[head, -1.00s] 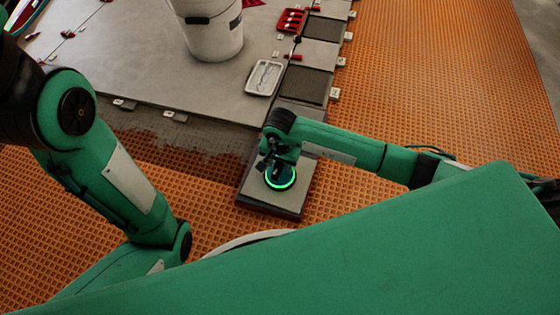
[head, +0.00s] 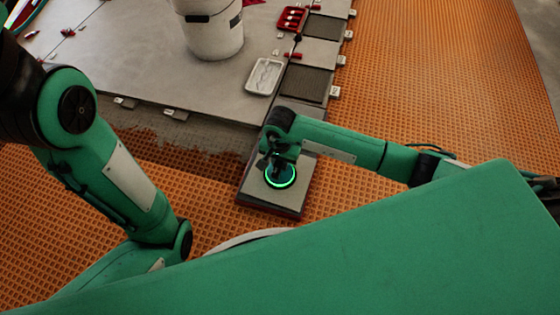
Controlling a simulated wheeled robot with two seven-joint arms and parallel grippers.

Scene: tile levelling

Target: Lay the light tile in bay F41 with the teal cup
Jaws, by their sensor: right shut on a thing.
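The teal cup (head: 280,177), a small round device with a glowing green ring, rests on a light grey tile (head: 257,197). The tile lies flat on top of a dark-edged stack or block in the middle of the picture. My right gripper (head: 278,162) is shut on the cup's top from above; its fingers are small and partly hidden by its wrist. My left gripper is out of sight; only the arm shows at the left. Dark bays (head: 305,84) lie along the right edge of the grey floor. Their labels are too small to read, so I cannot tell which is F41.
A white bucket (head: 213,38) stands on the laid grey floor (head: 130,60). A white tray (head: 264,76) and a red holder (head: 291,19) lie beside the bays. Small white tags line the edges. Orange matting (head: 430,80) at the right is clear.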

